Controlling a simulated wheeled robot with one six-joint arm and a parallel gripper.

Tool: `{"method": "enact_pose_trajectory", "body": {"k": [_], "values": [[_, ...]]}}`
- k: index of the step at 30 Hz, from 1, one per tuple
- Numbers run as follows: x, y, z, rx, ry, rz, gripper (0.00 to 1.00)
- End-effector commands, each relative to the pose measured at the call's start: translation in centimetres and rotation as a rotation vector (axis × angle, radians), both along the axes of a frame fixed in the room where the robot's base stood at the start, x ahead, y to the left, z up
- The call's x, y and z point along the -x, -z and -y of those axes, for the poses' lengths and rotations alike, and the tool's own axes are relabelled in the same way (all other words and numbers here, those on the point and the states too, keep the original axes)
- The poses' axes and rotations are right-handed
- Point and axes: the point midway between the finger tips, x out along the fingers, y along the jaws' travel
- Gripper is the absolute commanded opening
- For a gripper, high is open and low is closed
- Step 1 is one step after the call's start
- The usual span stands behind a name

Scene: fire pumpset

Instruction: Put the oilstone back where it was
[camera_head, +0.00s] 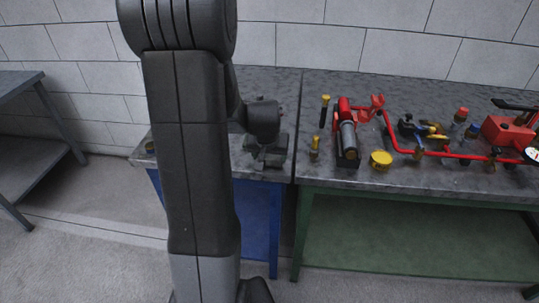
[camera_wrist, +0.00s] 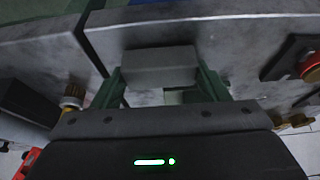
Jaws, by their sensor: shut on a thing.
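The oilstone (camera_wrist: 157,62) is a plain grey block. In the wrist view it lies crosswise between the two green fingers of my gripper (camera_wrist: 160,80), which is shut on it. In the head view my gripper (camera_head: 268,156) is over the right part of the blue-legged grey table (camera_head: 258,83), close to the seam with the neighbouring table. The oilstone cannot be made out clearly in the head view. Whether it touches the tabletop is unclear.
My arm hides much of the left table.

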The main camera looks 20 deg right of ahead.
Motion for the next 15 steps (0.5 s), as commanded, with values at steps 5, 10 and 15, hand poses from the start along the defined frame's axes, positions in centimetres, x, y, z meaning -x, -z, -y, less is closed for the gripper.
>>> {"method": "enact_pose_trajectory", "body": {"k": [5,10,15], "values": [[0.0,0.26,0.0,0.0,0.0,0.0,0.83],[0.01,0.26,0.0,0.0,0.0,0.0,0.9],[0.0,0.14,0.0,0.0,0.0,0.0,0.9]]}}
